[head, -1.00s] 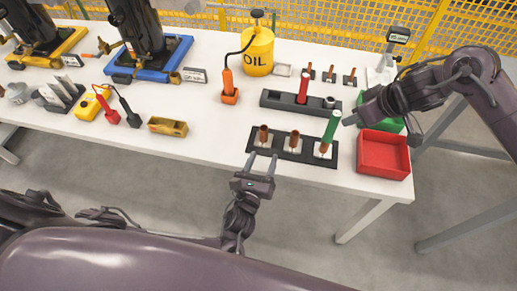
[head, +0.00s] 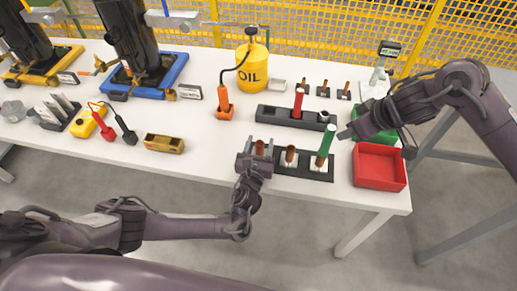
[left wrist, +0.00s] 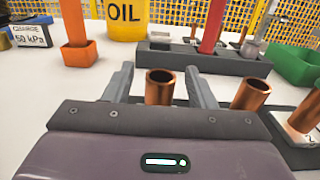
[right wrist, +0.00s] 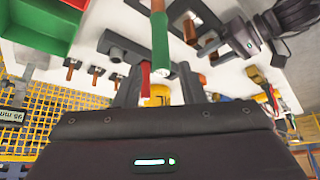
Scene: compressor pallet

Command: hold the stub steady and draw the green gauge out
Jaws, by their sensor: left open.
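The green gauge (head: 326,141) stands tilted in the rightmost copper stub (head: 319,161) of the black tray (head: 281,171). The middle stub (head: 290,155) and left stub (head: 259,147) hold no gauge. My left gripper (head: 259,149) is open at the left stub. In the left wrist view its fingers (left wrist: 160,90) stand apart on either side of that stub (left wrist: 160,88), with gaps between. My right gripper (head: 343,134) is just right of the green gauge's top. In the right wrist view its fingers (right wrist: 160,85) are apart, with the green gauge (right wrist: 160,45) just ahead between them.
A grey block (head: 284,116) with a red gauge (head: 298,102) is behind the tray. A red bin (head: 380,181) and green bin (head: 381,137) are at the right. The oil can (head: 252,75) is behind. The table front left of the tray is clear.

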